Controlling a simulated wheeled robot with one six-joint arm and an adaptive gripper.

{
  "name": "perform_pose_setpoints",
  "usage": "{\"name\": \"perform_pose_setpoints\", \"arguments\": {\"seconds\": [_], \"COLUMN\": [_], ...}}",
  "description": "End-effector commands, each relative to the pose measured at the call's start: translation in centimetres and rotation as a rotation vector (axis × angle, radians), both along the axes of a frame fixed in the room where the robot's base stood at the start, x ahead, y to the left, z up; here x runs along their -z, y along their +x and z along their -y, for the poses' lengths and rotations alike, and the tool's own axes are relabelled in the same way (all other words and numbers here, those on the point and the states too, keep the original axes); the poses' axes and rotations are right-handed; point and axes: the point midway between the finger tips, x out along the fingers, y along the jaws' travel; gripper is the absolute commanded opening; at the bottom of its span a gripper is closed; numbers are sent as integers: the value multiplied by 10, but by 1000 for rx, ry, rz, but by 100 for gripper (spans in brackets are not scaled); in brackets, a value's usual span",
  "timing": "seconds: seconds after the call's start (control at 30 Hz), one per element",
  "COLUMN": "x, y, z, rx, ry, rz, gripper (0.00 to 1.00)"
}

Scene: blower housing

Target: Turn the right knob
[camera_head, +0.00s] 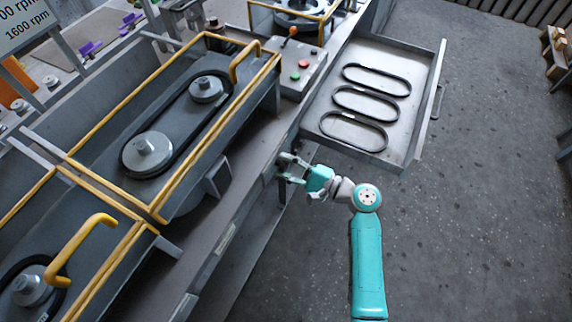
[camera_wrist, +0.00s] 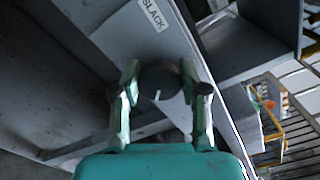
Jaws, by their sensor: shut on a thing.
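A dark round knob (camera_wrist: 161,78) with a pale line mark sits on the grey front panel, close to a label reading SLACK (camera_wrist: 154,14). In the wrist view my gripper (camera_wrist: 160,92) has one finger on each side of the knob and is shut on it. In the head view my gripper (camera_head: 290,168) is at the bench's front face, left of the open drawer's near end. There the knob is hidden by the gripper and the bench edge. I cannot see a second knob clearly.
An open drawer (camera_head: 425,108) holds three black belts (camera_head: 353,132) right of my gripper. A control box (camera_head: 298,66) with red and green buttons stands behind. A yellow-railed housing with a belt on two pulleys (camera_head: 147,150) is at left.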

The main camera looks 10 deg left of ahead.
Motion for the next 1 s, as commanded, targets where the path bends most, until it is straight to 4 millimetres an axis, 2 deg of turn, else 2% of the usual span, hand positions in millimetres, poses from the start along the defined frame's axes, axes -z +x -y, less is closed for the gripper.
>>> {"name": "perform_pose_setpoints", "arguments": {"seconds": [0.5,1.0], "x": [3,4], "y": [-1,-1], "z": [0,0], "rx": [0,-2], "ry": [-152,-214], "rz": [416,584], "gripper": [9,9]}}
